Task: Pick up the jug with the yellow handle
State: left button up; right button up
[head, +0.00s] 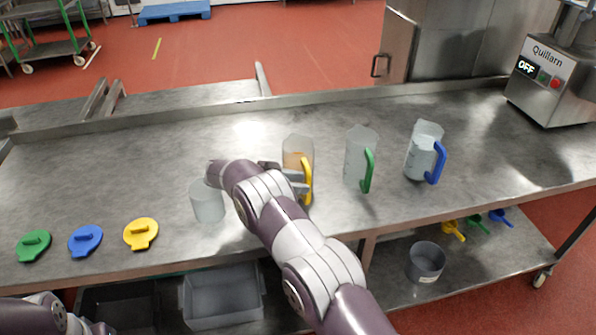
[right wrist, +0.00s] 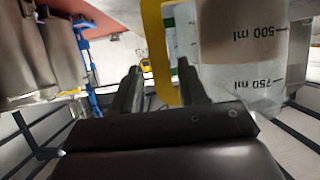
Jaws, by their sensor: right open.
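The jug with the yellow handle (head: 298,147) stands upright on the steel table, with something orange-brown inside; its handle (head: 307,182) faces front right. My right gripper (head: 287,178) is at the jug's front, open, and its wrist hides part of it. In the right wrist view the two fingertips (right wrist: 161,80) stand either side of the yellow handle (right wrist: 154,35), with the marked jug wall (right wrist: 235,70) at the right. Whether a finger touches the handle I cannot tell. Only part of my left arm shows at the lower left of the head view.
A green-handled jug (head: 356,158) and a blue-handled jug (head: 422,152) stand to the right. A clear cup (head: 208,204) is left of my right wrist. Green (head: 33,245), blue (head: 85,240) and yellow (head: 141,233) lids lie at the left. A Quillarn machine (head: 545,85) stands at the right.

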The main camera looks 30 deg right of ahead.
aim_at(308, 201)
jog(key=p+x, duration=0.1)
jog(key=x, duration=0.2)
jog(key=shift+d+r, duration=0.15)
jog(key=shift+d+f, duration=0.25)
jog(key=shift+d, duration=0.05)
pick_arm(q)
jog(key=shift+d+r, duration=0.15)
jog(key=shift+r, duration=0.75)
pick_arm(e)
jog(key=shift+a, duration=0.15)
grip_shut()
jog(key=shift+r, duration=0.2)
jog(key=shift+w, duration=0.1)
